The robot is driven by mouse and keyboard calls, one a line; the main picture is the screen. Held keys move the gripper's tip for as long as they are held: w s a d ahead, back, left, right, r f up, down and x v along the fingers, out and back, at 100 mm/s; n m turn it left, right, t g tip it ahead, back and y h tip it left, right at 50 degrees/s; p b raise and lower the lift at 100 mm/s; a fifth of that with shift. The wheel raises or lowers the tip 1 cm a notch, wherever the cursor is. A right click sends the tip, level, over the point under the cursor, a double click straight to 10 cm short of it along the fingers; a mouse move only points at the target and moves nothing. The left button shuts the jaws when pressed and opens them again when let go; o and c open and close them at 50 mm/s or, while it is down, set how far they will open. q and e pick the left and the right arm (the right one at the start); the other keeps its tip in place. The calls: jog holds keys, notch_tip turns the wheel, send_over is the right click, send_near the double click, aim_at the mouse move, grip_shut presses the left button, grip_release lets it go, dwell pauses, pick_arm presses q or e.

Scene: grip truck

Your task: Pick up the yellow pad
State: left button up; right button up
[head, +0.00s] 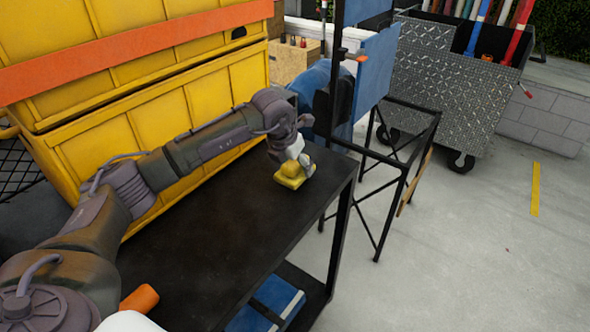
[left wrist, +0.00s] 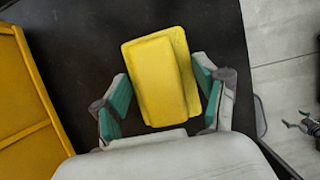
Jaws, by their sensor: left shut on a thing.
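The yellow pad (head: 290,176) is at the far right end of the black table top. My left gripper (head: 300,166) reaches over the table from the left and is shut on it. In the left wrist view the pad (left wrist: 160,78) is a yellow block with a wider, flat yellow part beneath. It lies between the two green-lined fingers of my left gripper (left wrist: 162,85), one on each side. I cannot tell whether the pad touches the table or is slightly above it. My right gripper is not in view.
The black table (head: 215,235) has a bare top and a lower shelf holding a blue item (head: 265,303). A large yellow container (head: 160,125) stands along its far side. A black metal frame (head: 405,165) and a diamond-plate cart (head: 440,85) stand to the right. Concrete floor is open at right.

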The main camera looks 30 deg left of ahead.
pick_arm(q)
notch_tip(320, 180, up, 3)
jog(key=shift+f+b, duration=0.1)
jog(key=shift+b, duration=0.7)
jog(key=s+d+r+b, duration=0.3)
jog(key=d+r, duration=0.4)
jog(key=d, duration=0.4)
jog(key=shift+d+b, duration=0.15)
jog(key=shift+b, duration=0.15)
jog(key=o, duration=0.6)
jog(key=c, duration=0.4)
jog(key=shift+c, duration=0.3)
